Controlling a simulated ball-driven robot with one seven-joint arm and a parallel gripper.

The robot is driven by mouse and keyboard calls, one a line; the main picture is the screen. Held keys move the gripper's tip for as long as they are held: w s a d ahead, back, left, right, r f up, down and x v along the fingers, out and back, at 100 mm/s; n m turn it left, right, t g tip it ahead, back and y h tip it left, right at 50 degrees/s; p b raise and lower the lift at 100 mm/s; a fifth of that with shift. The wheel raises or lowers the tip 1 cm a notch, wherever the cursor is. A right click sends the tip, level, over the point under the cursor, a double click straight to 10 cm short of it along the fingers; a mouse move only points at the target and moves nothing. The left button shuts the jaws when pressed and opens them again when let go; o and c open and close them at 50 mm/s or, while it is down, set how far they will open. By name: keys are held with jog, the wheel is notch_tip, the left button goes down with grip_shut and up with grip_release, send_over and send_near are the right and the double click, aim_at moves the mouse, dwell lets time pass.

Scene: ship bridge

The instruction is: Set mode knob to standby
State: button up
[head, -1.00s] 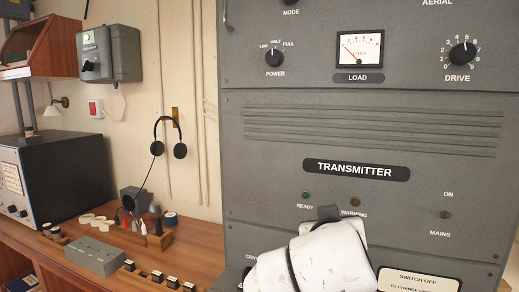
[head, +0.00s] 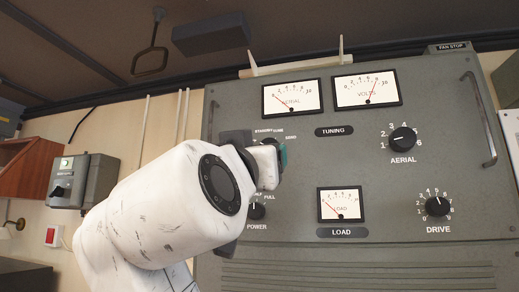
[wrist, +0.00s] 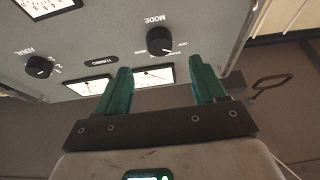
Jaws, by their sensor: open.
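The mode knob (wrist: 159,41) is a round black knob on the grey transmitter panel (head: 360,262). In the wrist view it sits just beyond the gap between my fingertips, with the lettering MODE and OFF beside it. Its exact setting is too small to tell. In the head view my wrist and gripper (head: 276,158) cover the knob, and the STANDBY, TUNE and SEND lettering shows just above. My gripper (wrist: 160,66) is open, its two green fingers apart and empty, pointing toward the panel. The fingers appear short of the knob.
The power knob (head: 257,211) is below my gripper, partly hidden by my arm. The load meter (head: 341,204), drive knob (head: 437,206) and aerial knob (head: 402,139) are to the right. Two meters (head: 292,97) are above. A metal handle (head: 480,118) projects at the panel's right.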

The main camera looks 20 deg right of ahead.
jog(key=p+x, duration=0.2)
jog(key=x, duration=0.6)
jog(key=shift+p, duration=0.35)
jog(key=shift+w+d, duration=0.1)
jog(key=shift+c, duration=0.4)
jog(key=c, duration=1)
jog(key=shift+o, duration=0.2)
jog(key=shift+f+m, duration=0.1)
jog(key=shift+m, duration=0.3)
jog(key=m+g+h, duration=0.1)
jog(key=m, duration=0.2)
jog(key=m+g+h+b, duration=0.1)
jog(key=m+g, duration=0.1)
jog(key=m, duration=0.1)
jog(key=m+g+h+b, duration=0.1)
jog(key=m, duration=0.3)
jog(key=shift+w+a+r, duration=0.15)
jog(key=shift+a+r, duration=0.05)
jog(key=shift+a, duration=0.05)
jog(key=shift+m+g, duration=0.3)
jog(key=shift+g, duration=0.1)
